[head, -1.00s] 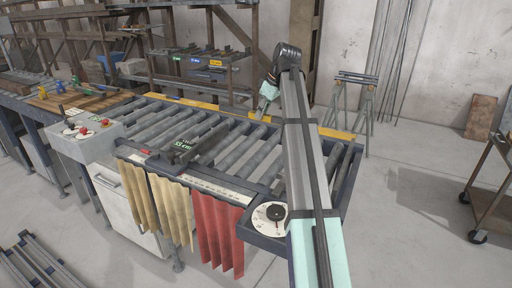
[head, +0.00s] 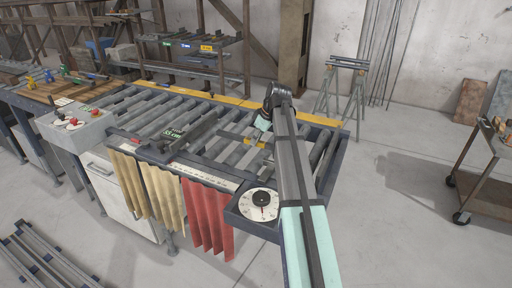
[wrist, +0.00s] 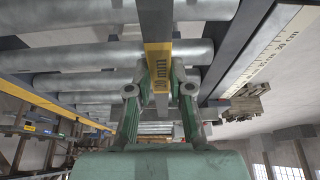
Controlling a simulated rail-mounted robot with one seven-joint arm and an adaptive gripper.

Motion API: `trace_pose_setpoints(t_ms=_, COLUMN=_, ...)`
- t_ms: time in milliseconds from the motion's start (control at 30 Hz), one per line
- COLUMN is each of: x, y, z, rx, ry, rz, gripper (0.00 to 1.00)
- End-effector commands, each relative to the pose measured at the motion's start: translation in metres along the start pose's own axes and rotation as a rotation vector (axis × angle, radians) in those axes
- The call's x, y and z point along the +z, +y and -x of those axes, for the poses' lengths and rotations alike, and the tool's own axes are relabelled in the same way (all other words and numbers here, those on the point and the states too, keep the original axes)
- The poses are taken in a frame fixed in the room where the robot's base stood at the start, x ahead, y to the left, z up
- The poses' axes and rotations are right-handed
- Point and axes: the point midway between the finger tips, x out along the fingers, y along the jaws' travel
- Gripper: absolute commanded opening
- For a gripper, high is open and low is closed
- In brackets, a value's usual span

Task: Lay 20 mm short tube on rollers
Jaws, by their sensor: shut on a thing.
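The 20 mm short tube is a dark bar with a yellow label band. In the head view the tube (head: 236,138) lies across the line of the rollers (head: 208,125), in the right half of the conveyor. My gripper (head: 262,127) is at its right part, by the yellow band. In the wrist view both fingers of my gripper (wrist: 160,90) are shut on the tube (wrist: 158,22) at its label, whose first digit is partly hidden. The rollers (wrist: 85,57) run crosswise close by the tube. I cannot tell whether the tube touches them.
A measuring scale (head: 195,175) runs along the conveyor's front edge, with a dial (head: 260,204) at the right end. A dark stop with a green label (head: 185,134) stands across the rollers on the left. A rack with coloured labels (head: 206,48) stands behind.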

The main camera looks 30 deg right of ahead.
Motion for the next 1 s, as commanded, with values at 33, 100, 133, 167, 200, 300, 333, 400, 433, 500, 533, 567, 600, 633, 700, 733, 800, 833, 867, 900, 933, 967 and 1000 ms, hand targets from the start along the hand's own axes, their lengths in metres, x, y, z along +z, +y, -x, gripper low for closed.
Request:
trace_pose_setpoints(t_ms=33, x=0.002, y=-0.001, z=-0.004, rx=-0.001, ry=0.000, rz=0.000, gripper=0.00)
trace_pose_setpoints(t_ms=100, x=0.004, y=0.000, z=-0.010, rx=-0.001, ry=0.000, rz=0.000, gripper=0.00)
trace_pose_setpoints(t_ms=133, x=0.004, y=0.000, z=-0.011, rx=0.000, ry=0.000, rz=0.000, gripper=0.00)
trace_pose_setpoints(t_ms=167, x=0.005, y=0.000, z=-0.012, rx=0.000, ry=0.001, rz=0.000, gripper=0.00)
trace_pose_setpoints(t_ms=200, x=0.005, y=0.000, z=-0.013, rx=0.000, ry=0.001, rz=0.000, gripper=0.00)
trace_pose_setpoints(t_ms=300, x=0.008, y=0.000, z=-0.019, rx=0.000, ry=0.001, rz=0.000, gripper=0.00)
trace_pose_setpoints(t_ms=333, x=0.009, y=-0.001, z=-0.022, rx=0.000, ry=0.000, rz=-0.001, gripper=0.00)
trace_pose_setpoints(t_ms=400, x=0.013, y=-0.001, z=-0.031, rx=-0.002, ry=-0.001, rz=-0.001, gripper=0.00)
trace_pose_setpoints(t_ms=433, x=0.015, y=-0.001, z=-0.035, rx=-0.001, ry=0.000, rz=-0.001, gripper=0.00)
trace_pose_setpoints(t_ms=500, x=0.018, y=-0.001, z=-0.042, rx=-0.001, ry=0.000, rz=-0.001, gripper=0.00)
trace_pose_setpoints(t_ms=533, x=0.019, y=-0.001, z=-0.045, rx=-0.001, ry=0.000, rz=-0.001, gripper=0.00)
trace_pose_setpoints(t_ms=567, x=0.019, y=-0.001, z=-0.046, rx=-0.001, ry=0.000, rz=0.000, gripper=0.00)
trace_pose_setpoints(t_ms=600, x=0.020, y=0.000, z=-0.048, rx=0.000, ry=0.000, rz=0.000, gripper=0.00)
trace_pose_setpoints(t_ms=633, x=0.020, y=0.000, z=-0.048, rx=0.000, ry=0.001, rz=0.000, gripper=0.00)
trace_pose_setpoints(t_ms=700, x=0.019, y=0.000, z=-0.048, rx=0.001, ry=0.001, rz=0.000, gripper=0.00)
trace_pose_setpoints(t_ms=733, x=0.019, y=0.000, z=-0.048, rx=0.001, ry=0.001, rz=0.000, gripper=0.00)
trace_pose_setpoints(t_ms=800, x=0.019, y=0.000, z=-0.048, rx=0.001, ry=0.001, rz=0.000, gripper=0.00)
trace_pose_setpoints(t_ms=833, x=0.020, y=0.000, z=-0.048, rx=0.001, ry=0.001, rz=0.000, gripper=0.00)
trace_pose_setpoints(t_ms=867, x=0.020, y=0.000, z=-0.049, rx=0.000, ry=0.001, rz=0.000, gripper=0.00)
trace_pose_setpoints(t_ms=900, x=0.021, y=0.000, z=-0.050, rx=0.000, ry=0.001, rz=0.000, gripper=0.00)
trace_pose_setpoints(t_ms=933, x=0.021, y=0.000, z=-0.051, rx=0.000, ry=0.001, rz=0.000, gripper=0.00)
trace_pose_setpoints(t_ms=967, x=0.021, y=0.000, z=-0.051, rx=0.000, ry=0.000, rz=0.000, gripper=0.24)
trace_pose_setpoints(t_ms=1000, x=0.021, y=0.000, z=-0.051, rx=0.000, ry=0.000, rz=0.000, gripper=0.38)
